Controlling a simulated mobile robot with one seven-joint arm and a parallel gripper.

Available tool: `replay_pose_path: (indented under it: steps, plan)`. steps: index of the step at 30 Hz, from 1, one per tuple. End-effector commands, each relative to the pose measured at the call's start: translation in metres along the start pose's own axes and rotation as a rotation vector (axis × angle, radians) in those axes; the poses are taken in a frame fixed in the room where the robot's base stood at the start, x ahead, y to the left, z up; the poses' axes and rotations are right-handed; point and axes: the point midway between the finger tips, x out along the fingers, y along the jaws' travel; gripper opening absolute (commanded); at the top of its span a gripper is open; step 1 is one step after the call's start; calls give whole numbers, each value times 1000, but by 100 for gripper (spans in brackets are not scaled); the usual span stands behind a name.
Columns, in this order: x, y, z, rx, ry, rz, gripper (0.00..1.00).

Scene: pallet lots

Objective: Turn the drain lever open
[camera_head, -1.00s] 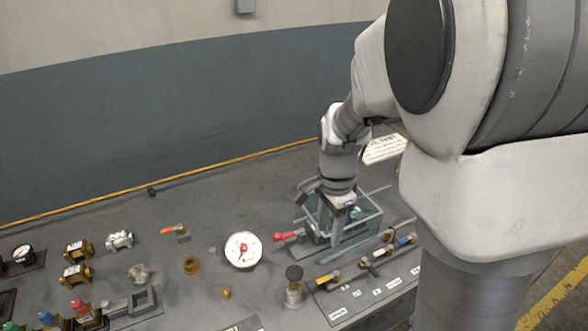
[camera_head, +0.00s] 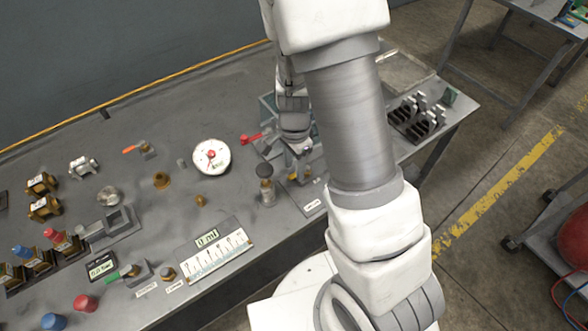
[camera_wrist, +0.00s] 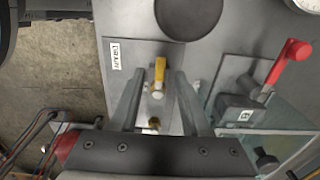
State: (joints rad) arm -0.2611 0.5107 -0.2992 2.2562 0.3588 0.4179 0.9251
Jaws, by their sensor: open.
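A small lever with a yellow handle (camera_wrist: 160,72) is on a grey plate, beside a white label (camera_wrist: 114,54) whose print is too small to read for sure. The yellow handle lies along the gap between my fingers in the wrist view. My gripper (camera_wrist: 158,88) is open, one finger on each side of the lever in the picture; I cannot tell whether they are down around it or above it. In the head view my gripper (camera_head: 299,170) is low over the bench, and the arm partly hides the lever.
A red lever (camera_wrist: 290,64) on a grey block stands to the right in the wrist view, beside a clear-walled tank (camera_wrist: 280,148). A black-topped knob post (camera_head: 266,186) and a white gauge (camera_head: 211,156) stand left of my gripper. Black clamps (camera_head: 418,118) are to the right.

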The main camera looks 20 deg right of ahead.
Motion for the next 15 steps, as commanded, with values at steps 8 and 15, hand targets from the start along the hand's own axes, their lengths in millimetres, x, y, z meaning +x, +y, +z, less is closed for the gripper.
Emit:
replay_pose_path:
  steps: [8, 15]
  plan:
    - [14, 0, 0, 0, 0, -1, 47]
    - [14, 0, 0, 0, 0, -1, 40]
